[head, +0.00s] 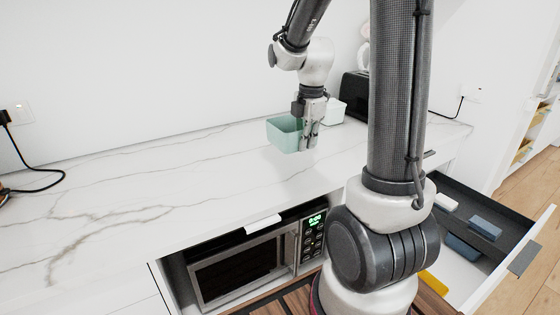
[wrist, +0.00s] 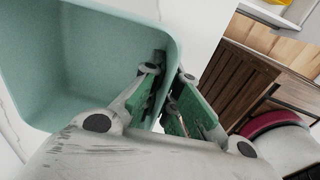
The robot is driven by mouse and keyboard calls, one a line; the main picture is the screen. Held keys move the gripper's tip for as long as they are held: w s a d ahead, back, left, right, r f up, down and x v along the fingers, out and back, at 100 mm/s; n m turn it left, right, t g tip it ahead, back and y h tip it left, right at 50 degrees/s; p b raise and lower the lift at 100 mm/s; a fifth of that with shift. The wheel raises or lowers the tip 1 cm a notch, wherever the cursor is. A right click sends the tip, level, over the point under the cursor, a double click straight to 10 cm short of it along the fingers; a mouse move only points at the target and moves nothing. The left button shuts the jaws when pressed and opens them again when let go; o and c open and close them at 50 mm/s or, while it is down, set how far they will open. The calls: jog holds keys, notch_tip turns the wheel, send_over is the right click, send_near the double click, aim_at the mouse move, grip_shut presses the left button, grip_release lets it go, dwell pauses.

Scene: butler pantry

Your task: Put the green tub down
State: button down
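The green tub (head: 284,135) is at my gripper (head: 308,146), over the white marble counter (head: 190,172) in the head view. In the wrist view the tub (wrist: 85,60) is large at the upper left, and its inside looks empty. The fingers of my gripper (wrist: 172,112) pinch the tub's right wall, one finger inside and one outside. The tub looks roughly upright. I cannot tell from these views whether its base touches the counter.
A white container (head: 334,111) and a black toaster-like appliance (head: 355,90) stand behind the gripper. A microwave (head: 240,270) sits below the counter. An open drawer (head: 500,262) holds several items at right.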

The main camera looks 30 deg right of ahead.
aim_at(303, 174)
notch_tip(303, 174, down, 8)
jog(key=shift+f, duration=0.1)
jog(key=shift+f, duration=0.1)
dwell(0.3)
jog(key=c, duration=1.6)
grip_release()
jog(key=shift+c, duration=0.2)
notch_tip(303, 174, up, 12)
jog(key=s, duration=0.1)
jog(key=s+a+r+m+t, duration=0.1)
jog(key=s+a+r+m, duration=0.1)
jog(key=s+m, duration=0.6)
jog(key=s+a+r+m+t, duration=0.2)
jog(key=s+r+m, duration=0.3)
jog(key=s+m, duration=0.4)
jog(key=shift+s+a+m, duration=0.25)
jog(key=shift+a+m, duration=0.45)
jog(key=shift+a, duration=0.1)
